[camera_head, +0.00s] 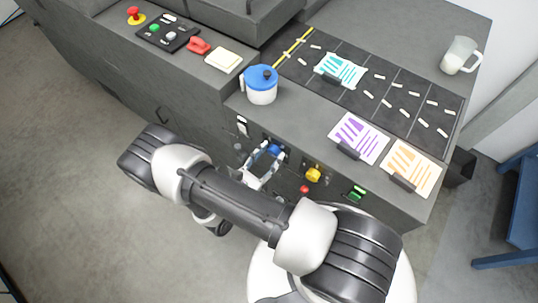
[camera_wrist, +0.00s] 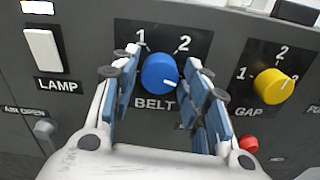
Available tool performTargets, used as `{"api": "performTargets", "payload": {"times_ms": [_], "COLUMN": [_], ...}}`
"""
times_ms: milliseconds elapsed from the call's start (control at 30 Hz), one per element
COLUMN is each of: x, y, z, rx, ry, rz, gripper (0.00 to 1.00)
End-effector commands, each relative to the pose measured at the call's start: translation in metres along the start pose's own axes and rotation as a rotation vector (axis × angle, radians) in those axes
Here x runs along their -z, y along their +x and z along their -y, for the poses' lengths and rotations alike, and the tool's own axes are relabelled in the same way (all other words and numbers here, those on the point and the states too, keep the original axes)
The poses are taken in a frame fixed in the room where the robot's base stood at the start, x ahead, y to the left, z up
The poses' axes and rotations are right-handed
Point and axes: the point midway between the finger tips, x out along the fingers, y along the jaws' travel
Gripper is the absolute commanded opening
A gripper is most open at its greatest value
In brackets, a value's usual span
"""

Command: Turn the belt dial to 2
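The blue belt dial (camera_wrist: 158,70) sits on the dark front panel above the word BELT. The numbers 1 and 2 are printed above it, at upper left and upper right. A short white mark shows on the lower right of its face, not clearly at either number. My gripper (camera_wrist: 161,62) is open, with one blue-padded finger on each side of the dial. I cannot tell whether the pads touch it. In the head view, the belt dial (camera_head: 277,149) shows just beyond my gripper (camera_head: 268,153).
The yellow gap dial (camera_wrist: 272,86) and a red button (camera_wrist: 248,143) are to the right. A white lamp switch (camera_wrist: 44,51) is to the left.

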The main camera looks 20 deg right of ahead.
Motion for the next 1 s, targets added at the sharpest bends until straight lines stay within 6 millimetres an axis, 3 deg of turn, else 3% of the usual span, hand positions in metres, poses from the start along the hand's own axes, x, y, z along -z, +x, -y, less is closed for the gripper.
{"api": "performTargets", "payload": {"times_ms": [433, 767, 1000], "x": [0.0000, 0.0005, 0.0013], "y": [-0.0002, -0.0002, -0.0001], "z": [0.0000, -0.0001, -0.0002], "rx": [0.000, 0.000, 0.000], "ry": [0.000, -0.042, -0.184], "rz": [0.000, 0.001, 0.003], "gripper": [0.09, 0.09, 0.09]}}
